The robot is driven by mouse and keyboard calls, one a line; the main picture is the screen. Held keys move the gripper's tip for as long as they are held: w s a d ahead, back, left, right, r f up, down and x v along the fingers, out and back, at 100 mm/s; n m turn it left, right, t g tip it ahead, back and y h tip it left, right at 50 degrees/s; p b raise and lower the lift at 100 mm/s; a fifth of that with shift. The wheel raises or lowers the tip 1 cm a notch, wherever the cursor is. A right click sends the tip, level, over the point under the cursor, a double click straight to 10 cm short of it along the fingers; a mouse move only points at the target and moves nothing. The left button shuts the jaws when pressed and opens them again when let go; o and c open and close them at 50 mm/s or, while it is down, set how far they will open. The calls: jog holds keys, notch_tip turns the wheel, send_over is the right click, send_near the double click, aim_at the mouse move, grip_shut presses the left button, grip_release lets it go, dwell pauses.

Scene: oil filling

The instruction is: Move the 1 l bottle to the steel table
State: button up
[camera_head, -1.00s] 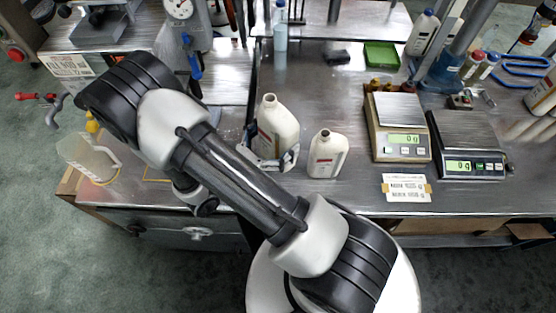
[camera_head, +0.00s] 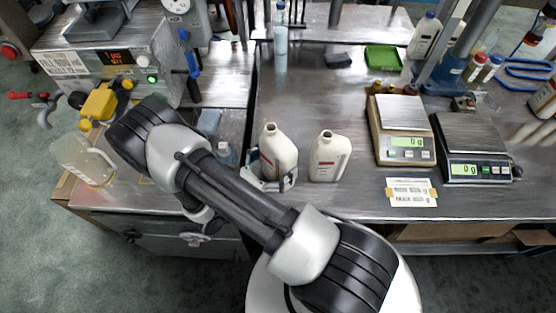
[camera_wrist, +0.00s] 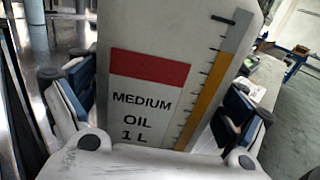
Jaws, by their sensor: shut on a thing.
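A white bottle (camera_head: 280,148) stands upright in my gripper (camera_head: 268,181) above or on the steel table (camera_head: 300,85), near its front left. In the wrist view the label of this bottle (camera_wrist: 147,100) reads "MEDIUM OIL 1 L", with a red band and a yellow level scale. The fingers of my gripper (camera_wrist: 155,115) are shut on both sides of it. I cannot tell whether its base touches the table. A second white bottle (camera_head: 329,158) of similar size stands upright on the table just to its right, apart from it.
Two scales, one beige (camera_head: 402,130) and one dark (camera_head: 472,148), stand to the right, with a paper label (camera_head: 411,192) in front. A green tray (camera_head: 383,58) lies behind. A clear jug (camera_head: 83,160) is at the left bench. Bare steel lies behind the bottles.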

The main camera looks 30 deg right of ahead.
jog(key=o, duration=1.7)
jog(key=shift+f, duration=0.15)
